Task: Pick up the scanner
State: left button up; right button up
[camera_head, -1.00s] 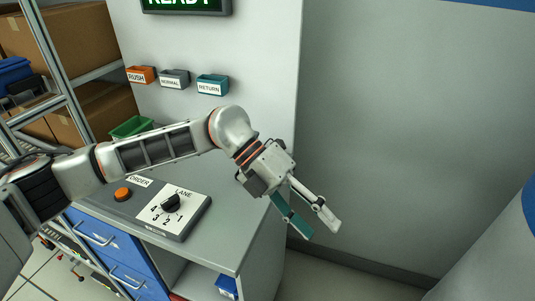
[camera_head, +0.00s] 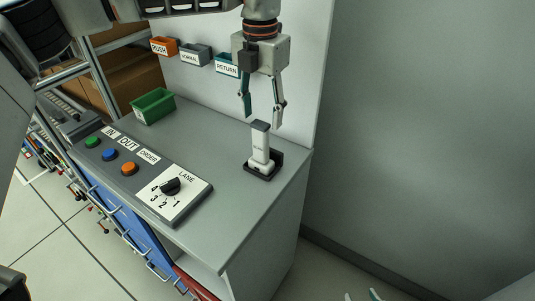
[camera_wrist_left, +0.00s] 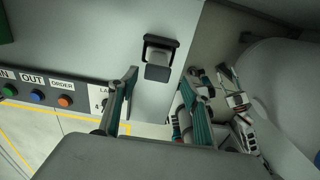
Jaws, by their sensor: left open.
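The scanner (camera_head: 260,146) is white with a dark top and stands upright in a black holder (camera_head: 264,171) on the grey counter. In the left wrist view the scanner (camera_wrist_left: 158,72) shows from above, ahead of the fingers and roughly between them. My left gripper (camera_head: 263,112) is open and empty, pointing down just above the scanner, its two fingers apart on either side of its top. My right gripper (camera_head: 362,296) shows only its fingertips at the bottom edge of the head view, apart, with nothing seen between them.
The counter (camera_head: 215,135) carries a green bin (camera_head: 153,106) and a button panel with a lane knob (camera_head: 170,186). Orange, grey and teal labelled holders (camera_head: 228,65) hang on the wall close behind my left gripper. The counter's right edge drops to open floor.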

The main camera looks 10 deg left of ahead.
aim_at(261, 136)
pick_arm(q)
notch_tip(261, 136, down, 3)
jog(key=shift+s+a+r, duration=0.1)
jog(key=shift+a+r, duration=0.05)
jog(key=shift+r, duration=0.05)
jog(key=f, duration=0.3)
jog(key=f+p, duration=0.1)
jog(key=f, duration=0.1)
jog(key=shift+w+a, duration=0.1)
jog(key=shift+w, duration=0.15)
grip_shut()
